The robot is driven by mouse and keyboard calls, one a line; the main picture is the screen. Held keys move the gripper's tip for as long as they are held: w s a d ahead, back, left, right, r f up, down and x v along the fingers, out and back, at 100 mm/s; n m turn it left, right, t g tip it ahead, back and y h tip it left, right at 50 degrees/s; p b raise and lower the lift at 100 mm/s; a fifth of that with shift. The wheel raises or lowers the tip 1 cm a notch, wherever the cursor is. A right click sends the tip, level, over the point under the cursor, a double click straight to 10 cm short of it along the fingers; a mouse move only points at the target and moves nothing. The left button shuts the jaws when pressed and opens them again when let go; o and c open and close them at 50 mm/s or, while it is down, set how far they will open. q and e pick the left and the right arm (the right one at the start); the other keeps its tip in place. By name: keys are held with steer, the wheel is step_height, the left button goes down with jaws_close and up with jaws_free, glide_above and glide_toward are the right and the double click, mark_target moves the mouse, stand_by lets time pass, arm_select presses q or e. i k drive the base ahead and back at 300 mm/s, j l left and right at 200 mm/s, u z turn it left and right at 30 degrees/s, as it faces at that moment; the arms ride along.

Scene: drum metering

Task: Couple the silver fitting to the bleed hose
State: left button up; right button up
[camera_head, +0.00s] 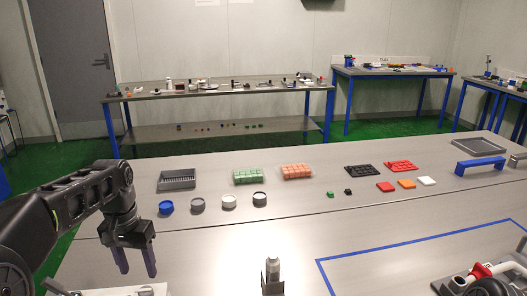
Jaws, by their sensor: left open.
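A silver fitting (272,266) stands upright at the bottom middle, seated in a small grey holder (272,287). My left gripper (137,264) hangs at the lower left with its fingers apart and pointing down. It is empty and well to the left of the fitting. A part with a white tube and a red piece (482,270) shows at the lower right edge, cut off by the frame; I cannot tell if it is the bleed hose. My right gripper does not show.
Blue tape (420,240) marks an area on the front table. Behind lie a blue lid (166,207), several round cups, a grey tray (177,180), green blocks (248,176), orange blocks (296,171) and a blue handle (481,165). The table around the fitting is mostly clear.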

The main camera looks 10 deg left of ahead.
mark_target(272, 262)
steer(key=k, duration=1.5)
